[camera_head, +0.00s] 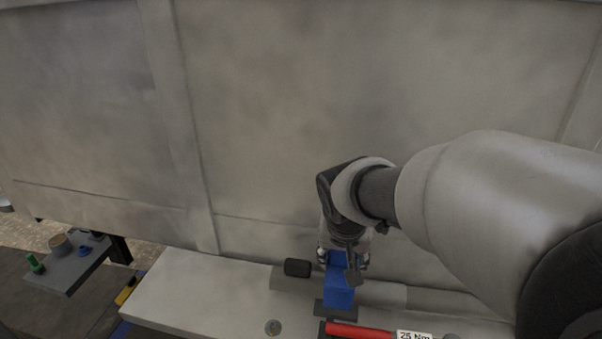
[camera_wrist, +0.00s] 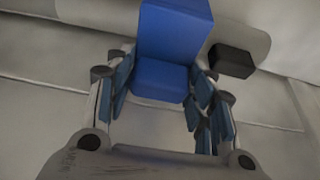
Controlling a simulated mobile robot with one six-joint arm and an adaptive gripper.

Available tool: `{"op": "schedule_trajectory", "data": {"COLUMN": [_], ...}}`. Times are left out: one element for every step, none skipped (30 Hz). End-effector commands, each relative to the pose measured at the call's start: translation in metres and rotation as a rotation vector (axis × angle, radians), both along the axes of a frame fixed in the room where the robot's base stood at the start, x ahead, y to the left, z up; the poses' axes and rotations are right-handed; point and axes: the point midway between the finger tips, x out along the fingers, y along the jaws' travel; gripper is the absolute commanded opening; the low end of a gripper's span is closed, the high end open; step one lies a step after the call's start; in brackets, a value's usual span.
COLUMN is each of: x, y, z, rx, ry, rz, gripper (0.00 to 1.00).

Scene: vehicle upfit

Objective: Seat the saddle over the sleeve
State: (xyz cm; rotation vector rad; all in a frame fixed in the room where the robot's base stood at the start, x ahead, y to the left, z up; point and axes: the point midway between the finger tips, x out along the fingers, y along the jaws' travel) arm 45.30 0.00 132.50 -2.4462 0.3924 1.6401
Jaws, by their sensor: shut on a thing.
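A blue block-shaped piece (camera_head: 339,287), which I take to be the saddle, is held by my gripper (camera_head: 343,261). In the wrist view the blue piece (camera_wrist: 168,55) stands between the two blue-padded fingers (camera_wrist: 160,95) and extends beyond them. A grey rounded tube (camera_head: 385,294), perhaps the sleeve, lies along the foot of the grey wall behind the blue piece. The tube also shows in the wrist view (camera_wrist: 108,16), partly hidden by the blue piece. I cannot tell whether the piece touches the tube.
A black block (camera_head: 298,267) is at the tube's left part. A red-handled tool (camera_head: 358,330) marked 25 Nm lies at the front of the pale ledge (camera_head: 190,290). A side tray (camera_head: 68,270) with small green, tan and blue parts is at far left. The tall wall stands close behind.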

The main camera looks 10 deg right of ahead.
Motion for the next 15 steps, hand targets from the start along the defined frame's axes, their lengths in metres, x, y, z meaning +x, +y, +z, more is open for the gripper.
{"op": "schedule_trajectory", "data": {"x": [0.0002, 0.0002, 0.0003, 0.0003, 0.0003, 0.0002, 0.0003, 0.0002, 0.0002, 0.0002, 0.0002, 0.0002, 0.0002, 0.0002, 0.0002], "y": [0.0000, 0.0000, 0.0000, 0.0000, 0.0000, 0.0000, 0.0000, 0.0000, 0.0000, 0.0000, 0.0000, 0.0000, 0.0000, 0.0000, 0.0000], "z": [-0.0006, -0.0010, -0.0016, -0.0022, -0.0027, -0.0034, -0.0038, -0.0042, -0.0049, -0.0053, -0.0058, -0.0064, -0.0068, -0.0073, -0.0079], "rx": [0.000, 0.000, 0.000, 0.000, 0.000, 0.000, 0.000, 0.000, 0.000, 0.000, 0.000, 0.000, 0.000, 0.000, 0.000], "ry": [-0.001, -0.001, -0.001, -0.001, -0.001, -0.001, -0.001, -0.001, -0.001, -0.001, -0.001, -0.001, -0.001, -0.001, -0.001], "rz": [0.000, 0.000, 0.000, 0.000, 0.000, 0.000, 0.000, 0.000, 0.000, 0.000, 0.000, 0.000, 0.000, 0.000, 0.000], "gripper": [0.16, 0.16, 0.16, 0.16, 0.16, 0.16, 0.16, 0.16, 0.16, 0.16, 0.16, 0.16, 0.16, 0.16, 0.16]}}
